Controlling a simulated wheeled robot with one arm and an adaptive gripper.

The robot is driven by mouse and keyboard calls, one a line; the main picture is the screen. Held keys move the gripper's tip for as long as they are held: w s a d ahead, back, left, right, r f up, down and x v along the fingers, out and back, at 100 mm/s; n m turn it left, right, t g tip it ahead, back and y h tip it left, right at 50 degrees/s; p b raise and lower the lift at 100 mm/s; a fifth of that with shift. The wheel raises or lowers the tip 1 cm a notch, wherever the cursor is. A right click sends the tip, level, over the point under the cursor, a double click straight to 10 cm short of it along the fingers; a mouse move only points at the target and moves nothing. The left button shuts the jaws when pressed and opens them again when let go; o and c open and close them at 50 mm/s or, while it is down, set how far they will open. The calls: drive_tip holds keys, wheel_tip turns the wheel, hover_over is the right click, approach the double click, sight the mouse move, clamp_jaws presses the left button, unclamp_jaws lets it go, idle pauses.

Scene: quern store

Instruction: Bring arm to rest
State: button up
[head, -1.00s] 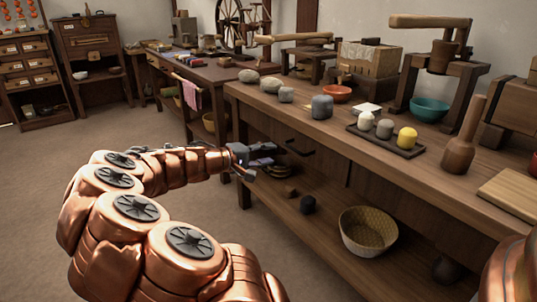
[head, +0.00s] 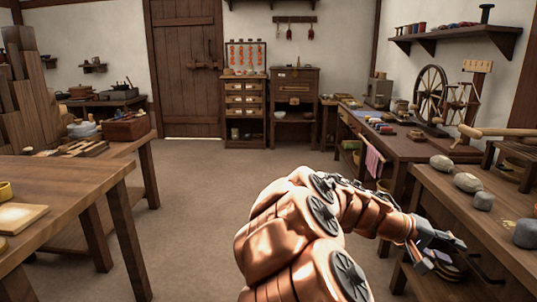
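My gripper (head: 445,250) is at the right of the head view, at the end of my copper-coloured arm. It is beside the front edge of the right workbench (head: 465,215), around the level of its top. The fingers point to the right and look spread apart. I see nothing between them, though they are small in the picture. The arm reaches up from the bottom middle and bends over to the right.
Grey stones (head: 467,182) lie on the right workbench. A table with a spinning wheel (head: 431,95) stands behind it. A wooden table (head: 75,190) is at the left. The floor (head: 205,210) between is clear, up to a wooden door (head: 187,70).

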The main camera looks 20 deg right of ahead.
drive_tip(key=s+a+r+n+t+y+p, duration=0.1)
drive_tip(key=s+a+r+n+y+p, duration=0.1)
drive_tip(key=a+r+p, duration=0.6)
drive_tip(key=s+a+r+n+t+y+p, duration=0.2)
drive_tip(key=s+a+r+y+p, duration=0.2)
drive_tip(key=a+r+p, duration=0.5)
drive_tip(key=s+a+r+n+t+y+p, duration=0.1)
drive_tip(key=s+a+r+y+p, duration=0.3)
drive_tip(key=a+r+p, duration=0.5)
drive_tip(key=a+n+y+p, duration=0.1)
drive_tip(key=a+p, duration=0.7)
drive_tip(key=a, duration=0.5)
drive_tip(key=shift+n+p, duration=0.3)
drive_tip(key=shift+p, duration=0.05)
drive_tip(key=shift+d, duration=0.2)
